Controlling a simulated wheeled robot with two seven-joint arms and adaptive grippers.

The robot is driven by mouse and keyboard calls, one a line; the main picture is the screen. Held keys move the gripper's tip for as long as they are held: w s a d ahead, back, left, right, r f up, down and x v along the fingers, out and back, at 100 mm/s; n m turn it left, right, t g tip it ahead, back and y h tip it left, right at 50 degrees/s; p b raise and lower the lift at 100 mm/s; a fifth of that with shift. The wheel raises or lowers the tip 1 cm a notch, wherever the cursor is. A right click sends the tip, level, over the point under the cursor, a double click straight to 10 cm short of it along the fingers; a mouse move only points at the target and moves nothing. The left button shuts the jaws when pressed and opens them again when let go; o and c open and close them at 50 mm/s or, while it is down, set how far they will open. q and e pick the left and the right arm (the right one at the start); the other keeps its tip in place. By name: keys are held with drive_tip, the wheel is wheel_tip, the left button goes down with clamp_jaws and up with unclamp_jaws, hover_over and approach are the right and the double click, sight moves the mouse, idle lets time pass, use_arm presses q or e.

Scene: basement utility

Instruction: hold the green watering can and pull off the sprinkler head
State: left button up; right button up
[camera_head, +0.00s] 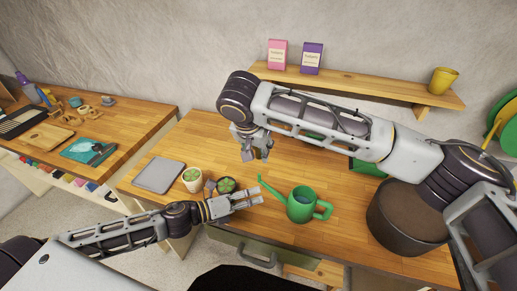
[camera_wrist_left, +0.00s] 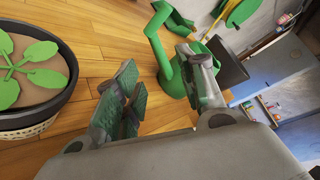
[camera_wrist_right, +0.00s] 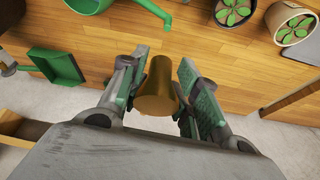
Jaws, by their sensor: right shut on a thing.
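The green watering can (camera_head: 301,206) stands upright on the wooden bench, its bare spout pointing left; it also shows in the left wrist view (camera_wrist_left: 172,78) and at the top of the right wrist view (camera_wrist_right: 88,5). My right gripper (camera_wrist_right: 160,92) is shut on a brass-brown cup-shaped piece (camera_wrist_right: 157,88), which looks like the sprinkler head. It is apart from the spout. In the head view my right gripper (camera_head: 254,151) is above the bench, behind the spout. My left gripper (camera_head: 256,199) is open and empty, just left of the can and not touching it.
Two potted plants (camera_head: 193,179) (camera_head: 226,185) and a grey flat slab (camera_head: 159,175) lie left of the can. A large pot of soil (camera_head: 407,213) stands right. A green tray (camera_wrist_right: 56,66) lies behind the can. A shelf (camera_head: 350,82) holds seed packets and a yellow pot.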

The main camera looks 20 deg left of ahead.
use_arm(q)
drive_tip(key=shift+v, duration=1.65)
drive_tip(key=shift+s+a, duration=0.1)
drive_tip(key=shift+s, duration=0.05)
